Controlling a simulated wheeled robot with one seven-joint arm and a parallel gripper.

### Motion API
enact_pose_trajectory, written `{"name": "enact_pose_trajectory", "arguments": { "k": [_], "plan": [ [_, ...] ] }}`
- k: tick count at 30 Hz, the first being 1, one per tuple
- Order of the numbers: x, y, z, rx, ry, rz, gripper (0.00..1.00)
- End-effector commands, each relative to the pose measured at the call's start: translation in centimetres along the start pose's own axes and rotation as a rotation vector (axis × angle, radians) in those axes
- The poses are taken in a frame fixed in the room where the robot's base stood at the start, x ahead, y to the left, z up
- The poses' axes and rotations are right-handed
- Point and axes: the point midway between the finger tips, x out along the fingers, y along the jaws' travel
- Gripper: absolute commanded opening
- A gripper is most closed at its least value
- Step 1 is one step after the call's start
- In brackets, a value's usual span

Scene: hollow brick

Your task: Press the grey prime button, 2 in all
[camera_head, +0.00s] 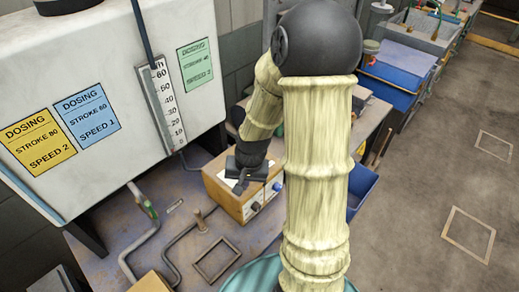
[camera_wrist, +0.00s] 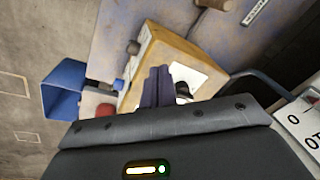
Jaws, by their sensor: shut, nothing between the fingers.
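A tan control box (camera_head: 229,203) with a pale top plate stands on the workbench, and it also shows in the wrist view (camera_wrist: 186,47). A blue knob (camera_head: 277,186) and a dark knob (camera_head: 255,207) sit on its front side. My gripper (camera_head: 241,186) is shut and empty, over the top of the box. In the wrist view my closed fingers (camera_wrist: 157,84) lie in front of the pale plate. A small dark round part (camera_wrist: 183,90) shows beside them. I cannot make out the grey prime button for certain; my fingers may hide it. Contact cannot be told.
A large white tank (camera_head: 120,60) with dosing cards and a level scale (camera_head: 164,105) stands at the left. Pipes (camera_head: 160,235) run over the bench (camera_head: 105,265). A blue bin (camera_head: 360,190) is at the bench's right edge; open floor lies beyond.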

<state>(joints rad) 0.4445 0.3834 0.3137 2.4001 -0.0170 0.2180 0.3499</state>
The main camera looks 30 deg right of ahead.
Motion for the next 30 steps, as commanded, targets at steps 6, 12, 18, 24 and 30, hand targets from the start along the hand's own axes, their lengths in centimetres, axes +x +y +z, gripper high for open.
{"name": "enact_pose_trajectory", "arguments": {
  "k": [6, 12, 18, 24, 30],
  "plan": [
    [-0.1, 0.6, -4.0, 0.346, -0.049, -0.130, 0.00],
    [-0.8, 1.2, -8.0, 0.691, -0.080, -0.298, 0.00],
    [-3.1, 2.8, -12.8, 1.052, -0.099, -0.503, 0.00],
    [-4.7, 4.4, -15.9, 1.260, -0.103, -0.636, 0.00],
    [-4.7, 4.6, -16.2, 1.278, -0.102, -0.649, 0.00]
  ]
}}
